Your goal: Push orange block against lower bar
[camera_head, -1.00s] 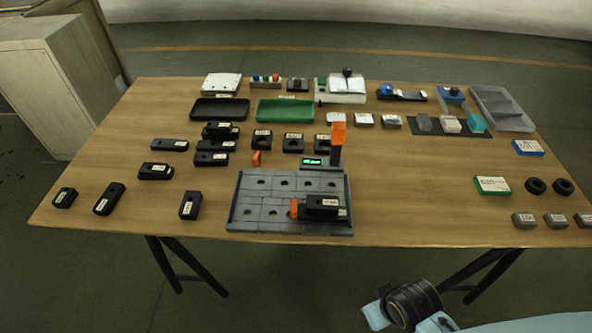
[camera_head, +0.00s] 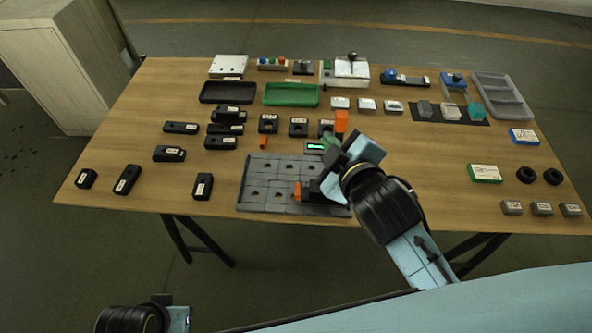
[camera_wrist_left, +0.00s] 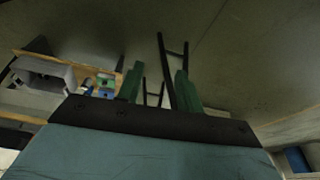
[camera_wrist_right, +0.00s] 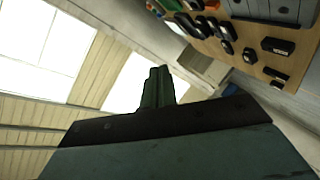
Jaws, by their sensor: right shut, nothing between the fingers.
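A small orange block (camera_head: 297,190) stands on the grey slotted plate (camera_head: 256,196), against the left end of a black labelled block. My right arm now hides most of that black block. I cannot tell which part is the lower bar. My right gripper (camera_head: 329,143) is over the plate's right side, its green fingers near the small lit display. In the right wrist view its fingers (camera_wrist_right: 157,88) are together and empty. My left gripper (camera_wrist_left: 158,84) shows two green fingers apart with nothing between them; its wrist is low at the head view's bottom left, off the table.
A taller orange piece (camera_head: 341,121) rises behind my right gripper. A smaller orange piece (camera_head: 263,143) lies behind the plate. Several black blocks stand left of the plate. A black tray (camera_head: 203,98) and a green tray (camera_head: 267,97) are further back.

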